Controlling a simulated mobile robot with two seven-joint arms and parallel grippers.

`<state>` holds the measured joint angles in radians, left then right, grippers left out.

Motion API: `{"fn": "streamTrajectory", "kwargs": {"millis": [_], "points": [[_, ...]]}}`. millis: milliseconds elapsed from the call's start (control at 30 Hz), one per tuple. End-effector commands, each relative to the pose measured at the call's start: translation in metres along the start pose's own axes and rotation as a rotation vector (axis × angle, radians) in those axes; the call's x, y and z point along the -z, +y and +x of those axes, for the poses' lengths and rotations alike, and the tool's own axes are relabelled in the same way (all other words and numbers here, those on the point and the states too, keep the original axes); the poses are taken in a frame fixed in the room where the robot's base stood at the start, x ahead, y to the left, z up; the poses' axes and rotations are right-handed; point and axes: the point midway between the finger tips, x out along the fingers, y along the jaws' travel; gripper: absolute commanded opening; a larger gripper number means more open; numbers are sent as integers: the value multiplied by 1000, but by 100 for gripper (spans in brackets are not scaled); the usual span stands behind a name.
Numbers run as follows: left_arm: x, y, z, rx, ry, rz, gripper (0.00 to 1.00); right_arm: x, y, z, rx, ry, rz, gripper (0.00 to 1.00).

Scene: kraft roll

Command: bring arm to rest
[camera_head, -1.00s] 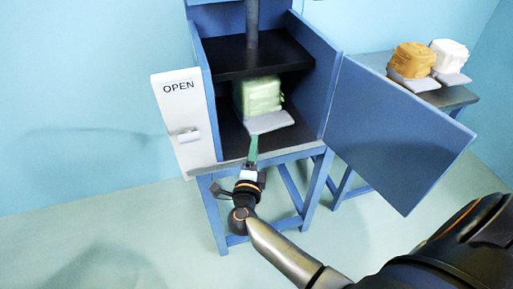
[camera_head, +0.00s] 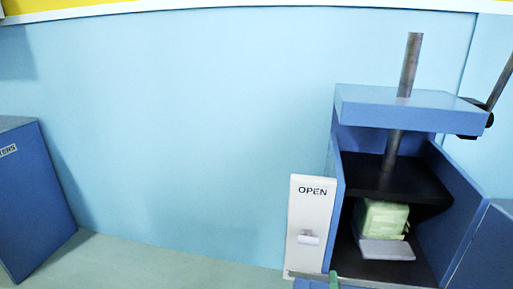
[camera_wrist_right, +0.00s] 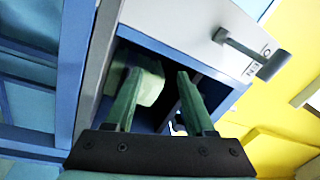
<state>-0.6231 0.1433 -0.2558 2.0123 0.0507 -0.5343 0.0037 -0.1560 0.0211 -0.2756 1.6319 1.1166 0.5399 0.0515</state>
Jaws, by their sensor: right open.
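My right gripper shows in the right wrist view (camera_wrist_right: 158,76) with its two green fingers apart and nothing between them. A pale green wrapped block (camera_head: 383,218) sits on a light grey plate (camera_head: 387,250) inside the press. The block also shows in the right wrist view (camera_wrist_right: 151,84), beyond the left finger. My left gripper is in neither view.
The blue press (camera_head: 400,107) has a dark plate on a vertical rod above the block. A white panel marked OPEN (camera_head: 313,212) with a handle is on its left side. A blue cabinet (camera_head: 35,200) stands far left. Bare wall and floor lie between.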

Motion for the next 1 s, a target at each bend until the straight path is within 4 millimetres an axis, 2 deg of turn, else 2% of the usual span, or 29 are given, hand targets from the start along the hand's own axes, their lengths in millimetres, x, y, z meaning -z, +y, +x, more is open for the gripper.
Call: {"fn": "streamTrajectory", "kwargs": {"millis": [100, 167, 300, 433, 567, 633, 800, 1000], "points": [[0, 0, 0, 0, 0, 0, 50, -41, -1, -43, 64, -274, -253, 55], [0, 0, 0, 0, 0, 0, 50, -59, 6, -68, 79, -409, -386, 55], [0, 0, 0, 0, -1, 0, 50, -84, 36, -128, 66, -689, -683, 55], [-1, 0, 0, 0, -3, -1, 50, -84, 71, -178, 11, -896, -923, 55], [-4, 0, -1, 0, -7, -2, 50, -66, 104, -223, -74, -1069, -1144, 55], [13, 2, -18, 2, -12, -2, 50, -53, 88, -222, -89, -1073, -1163, 55], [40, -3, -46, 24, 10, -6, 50, -32, 63, -219, -111, -1056, -1165, 55], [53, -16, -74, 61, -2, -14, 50, -7, 37, -218, -137, -1037, -1173, 55]]}}
